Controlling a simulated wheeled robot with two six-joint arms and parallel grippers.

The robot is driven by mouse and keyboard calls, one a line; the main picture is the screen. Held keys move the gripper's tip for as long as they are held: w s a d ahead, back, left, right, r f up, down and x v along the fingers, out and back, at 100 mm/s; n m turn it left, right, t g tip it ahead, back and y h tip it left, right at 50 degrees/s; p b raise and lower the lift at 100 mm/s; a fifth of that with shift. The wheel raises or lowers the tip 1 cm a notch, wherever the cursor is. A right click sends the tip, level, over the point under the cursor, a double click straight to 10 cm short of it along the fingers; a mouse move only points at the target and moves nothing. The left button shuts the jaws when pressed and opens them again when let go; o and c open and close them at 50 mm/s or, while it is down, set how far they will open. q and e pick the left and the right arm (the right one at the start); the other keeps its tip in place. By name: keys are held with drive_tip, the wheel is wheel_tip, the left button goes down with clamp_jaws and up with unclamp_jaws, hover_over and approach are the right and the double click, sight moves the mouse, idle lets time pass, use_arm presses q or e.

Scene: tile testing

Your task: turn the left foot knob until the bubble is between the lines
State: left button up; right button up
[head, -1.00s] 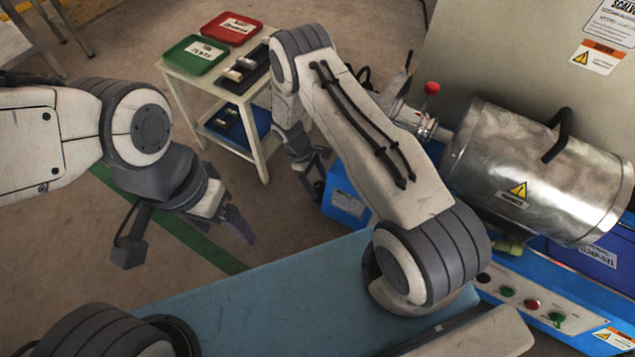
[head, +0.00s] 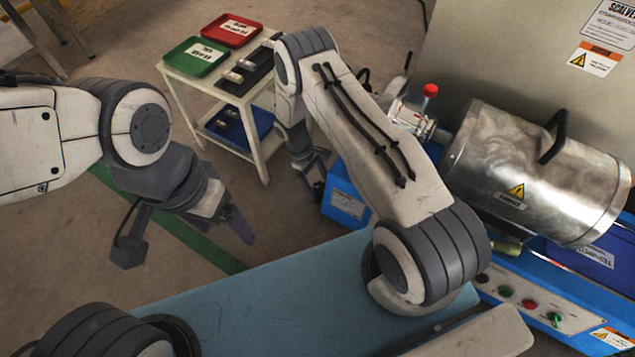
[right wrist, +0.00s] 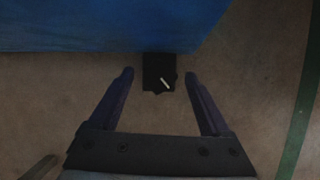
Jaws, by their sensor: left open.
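A black knob (right wrist: 158,72) with a white pointer mark shows in the right wrist view, at the edge of a blue body (right wrist: 100,25). My right gripper (right wrist: 160,76) is open, with one dark finger on each side of the knob in the picture. I see gaps on both sides, and no touch shows. In the head view my right gripper (head: 316,172) is beside the blue box-like part (head: 343,196) of the machine, partly behind my arm. My left gripper (head: 238,226) is open and empty over the floor. No bubble or lines can be made out.
A metal drum (head: 540,175) with a black handle stands on the blue machine bench at right. A red-knobbed lever (head: 430,90) is beside it. A cart (head: 262,155) with a green tray (head: 195,56) and a red tray (head: 232,30) stands behind my right arm.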

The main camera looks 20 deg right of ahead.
drive_tip(key=p+v, duration=0.5)
drive_tip(key=v, duration=0.5)
drive_tip(key=shift+r, duration=0.2)
drive_tip(key=shift+w+p, duration=0.1)
drive_tip(key=shift+p, duration=0.2)
